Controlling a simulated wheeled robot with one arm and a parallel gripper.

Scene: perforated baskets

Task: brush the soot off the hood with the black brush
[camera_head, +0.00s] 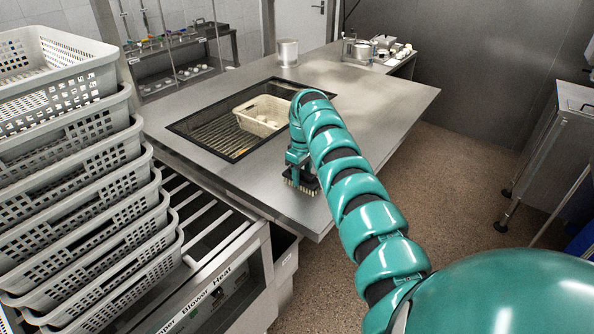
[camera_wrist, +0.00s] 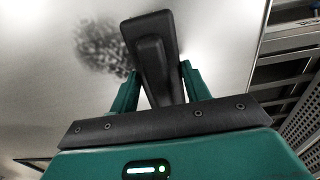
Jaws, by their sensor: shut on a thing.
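My gripper (camera_head: 299,161) is low over the near part of a flat steel surface (camera_head: 265,192), close to its front edge. It is shut on the black brush (camera_head: 303,182), whose bristles point down at the steel; I cannot tell whether they touch it. In the wrist view, the black brush (camera_wrist: 152,52) sits between my gripper's teal fingers (camera_wrist: 161,88). A dark, speckled soot patch (camera_wrist: 100,46) lies on the steel just left of the brush, partly hidden by it. I cannot make out the soot in the head view. No separate hood shows clearly.
A cream perforated basket (camera_head: 263,116) stands in a grated recess (camera_head: 228,140) behind my gripper. Stacked white baskets (camera_head: 80,215) fill the left, beside a roller conveyor (camera_head: 205,228). A metal pot (camera_head: 287,52) stands at the back. The steel right of my arm (camera_head: 385,100) is clear.

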